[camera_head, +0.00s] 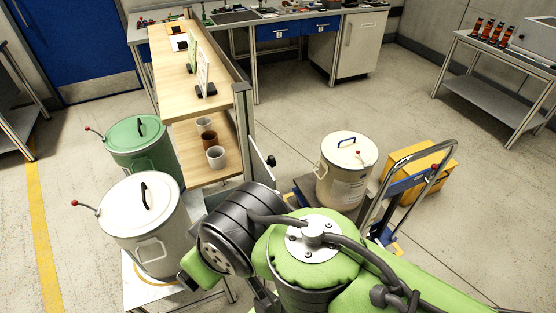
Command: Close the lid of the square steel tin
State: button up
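I cannot make out a square steel tin in this view. The containers I see clearly are round drums with lids on: a white drum (155,238) at the lower left, a green drum (150,165) behind it, and a cream drum (343,185) right of centre. Each lid has a handle and a red-knobbed rod. My green and dark grey arm fills the bottom centre and hides what lies behind and below it. My gripper does not show.
A wooden shelf unit (162,75) with cups stands behind my arm. A blue hand truck (405,190) and a yellow box (430,160) stand to the right. A workbench (285,20) is at the back and a side table (500,88) at the right. Open floor lies between.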

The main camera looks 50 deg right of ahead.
aim_at(263, 175)
jog(key=k+l, duration=0.15)
jog(key=l, duration=0.25)
jog(key=k+l, duration=0.15)
jog(key=l, duration=0.25)
jog(key=k+l, duration=0.2)
jog(key=l, duration=0.2)
jog(key=i+j+u, duration=0.1)
jog(key=u, duration=0.65)
